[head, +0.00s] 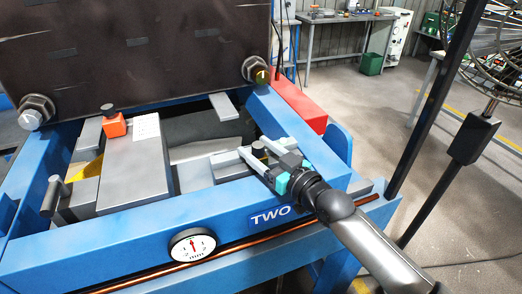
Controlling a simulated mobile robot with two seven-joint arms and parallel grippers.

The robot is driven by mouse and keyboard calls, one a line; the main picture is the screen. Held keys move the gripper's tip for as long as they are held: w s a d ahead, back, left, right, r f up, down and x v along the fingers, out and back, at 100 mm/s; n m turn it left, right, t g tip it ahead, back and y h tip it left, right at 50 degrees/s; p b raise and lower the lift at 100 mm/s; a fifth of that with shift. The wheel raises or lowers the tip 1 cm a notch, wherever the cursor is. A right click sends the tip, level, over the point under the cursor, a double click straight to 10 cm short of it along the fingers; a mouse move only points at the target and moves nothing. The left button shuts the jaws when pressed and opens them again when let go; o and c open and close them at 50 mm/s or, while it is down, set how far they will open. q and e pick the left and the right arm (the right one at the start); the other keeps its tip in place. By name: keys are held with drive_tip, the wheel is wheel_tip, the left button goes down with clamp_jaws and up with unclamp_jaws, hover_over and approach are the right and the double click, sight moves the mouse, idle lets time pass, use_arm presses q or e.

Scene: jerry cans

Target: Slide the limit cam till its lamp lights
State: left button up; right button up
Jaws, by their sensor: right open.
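A grey block (229,168) with a dark round knob (258,148) at its right end sits on the blue frame; it looks like the limit cam. My right gripper (256,150) comes in from the lower right with its jaws open. Its fingers lie on both sides of the knob in this view; I cannot tell whether they touch it. My left gripper is not in view.
A grey lever (54,192) is at left. A dark plate (150,45) stands behind. A dark post (436,98) rises at right.

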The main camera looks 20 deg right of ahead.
drive_tip(key=shift+s, duration=0.1)
drive_tip(key=b+v, duration=0.1)
drive_tip(key=v, duration=1.4)
idle(0.5)
